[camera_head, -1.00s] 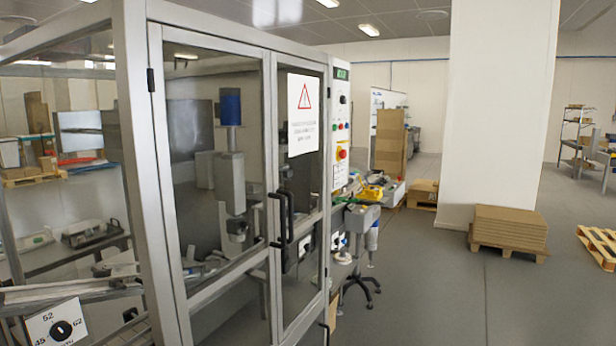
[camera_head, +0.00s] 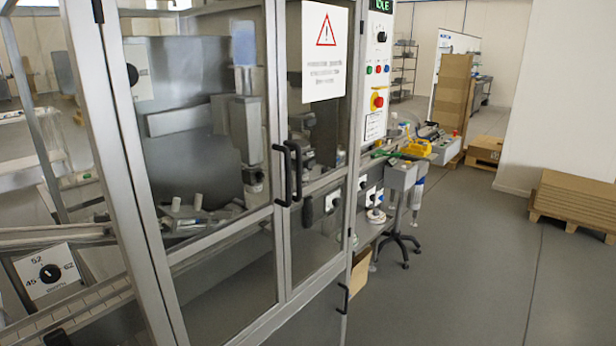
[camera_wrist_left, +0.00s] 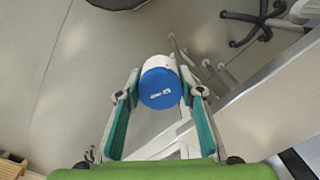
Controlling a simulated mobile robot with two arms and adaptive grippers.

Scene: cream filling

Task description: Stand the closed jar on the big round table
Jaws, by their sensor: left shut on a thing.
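The closed jar (camera_wrist_left: 160,88) has a blue lid and a white body, and it shows in the left wrist view with its lid toward the camera. My left gripper (camera_wrist_left: 160,95) is shut on it, one green-padded finger at each side. The jar is held over the grey floor, in front of a pale machine frame. No big round table can be made out in the head view. My right gripper is in neither view.
A glass-doored machine (camera_head: 282,190) with black handles fills the left and middle of the head view. A bench (camera_head: 405,170) with a yellow tool adjoins it. Stacked cardboard (camera_head: 575,200) lies on a pallet at right. The grey floor (camera_head: 480,280) at front right is clear.

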